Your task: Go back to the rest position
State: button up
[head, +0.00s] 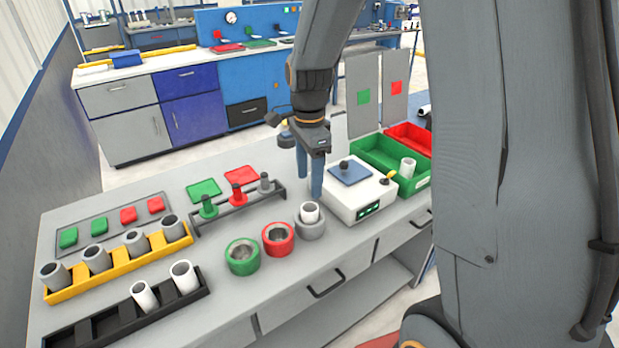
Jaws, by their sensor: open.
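My gripper (309,176) is open and empty, with its blue fingers pointing down. It hangs above the grey table (95,222), just left of the white box and above a grey ring holder (310,226) with a white pipe (310,211) standing in it. The fingers look apart from the pipe, though the exact gap is hard to tell. My arm covers the right part of the view.
The white box (352,190) has a blue top plate. A green bin (385,158) with a white pipe and a red bin (412,137) stand behind. A yellow rack (120,264) with grey pipes, a black rack (115,322) and green (242,262) and red (278,243) ring holders stand left.

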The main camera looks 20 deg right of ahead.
jog(key=s+n+t, duration=0.1)
jog(key=s+n, duration=1.4)
jog(key=n, duration=0.1)
jog(key=shift+s+n, duration=0.35)
jog(key=shift+n, duration=0.05)
jog(key=shift+c, duration=0.3)
